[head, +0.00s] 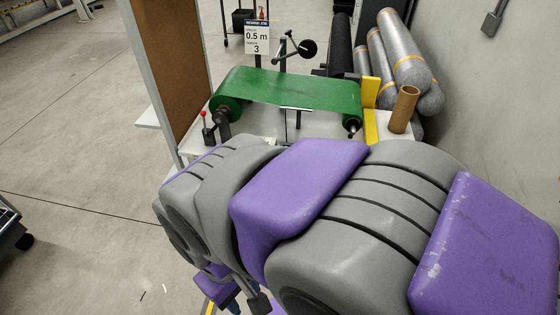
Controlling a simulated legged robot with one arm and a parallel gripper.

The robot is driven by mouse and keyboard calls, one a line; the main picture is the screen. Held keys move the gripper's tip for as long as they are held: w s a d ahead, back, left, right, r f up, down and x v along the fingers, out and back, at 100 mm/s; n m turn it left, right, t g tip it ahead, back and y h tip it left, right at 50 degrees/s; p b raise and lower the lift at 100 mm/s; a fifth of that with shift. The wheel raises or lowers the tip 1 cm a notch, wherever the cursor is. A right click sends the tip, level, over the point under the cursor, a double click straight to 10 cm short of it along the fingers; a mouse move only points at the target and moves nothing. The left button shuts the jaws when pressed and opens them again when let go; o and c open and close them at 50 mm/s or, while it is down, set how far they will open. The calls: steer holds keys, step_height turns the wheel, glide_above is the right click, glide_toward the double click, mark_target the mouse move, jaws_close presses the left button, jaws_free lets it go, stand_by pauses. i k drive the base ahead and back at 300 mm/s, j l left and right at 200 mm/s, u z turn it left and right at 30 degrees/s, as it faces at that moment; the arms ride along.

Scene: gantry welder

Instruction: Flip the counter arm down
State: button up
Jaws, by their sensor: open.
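The counter arm (284,54) is a thin black lever with a round dark wheel (308,49) at its right end. It stands raised behind and above the green sheet (295,90), with the wheel clear of the sheet. A sign (257,37) reading "0.5 m" and "3" stands to the left of the lever. My grey and purple arm fills the lower right foreground, nearer to me than the machine. I cannot make out my gripper's fingers, and the arm hides the front of the machine.
The green sheet runs between a left roll (226,108) and a right roller end (351,124). A red-knobbed lever (204,124) stands at left beside a brown panel (172,60). A cardboard tube (404,110) and silver rolls (402,52) stand at right by the wall.

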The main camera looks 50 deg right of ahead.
mark_target(307, 48)
steer(key=l+z, duration=0.1)
steer(key=z, duration=1.65)
steer(key=i+j, duration=0.05)
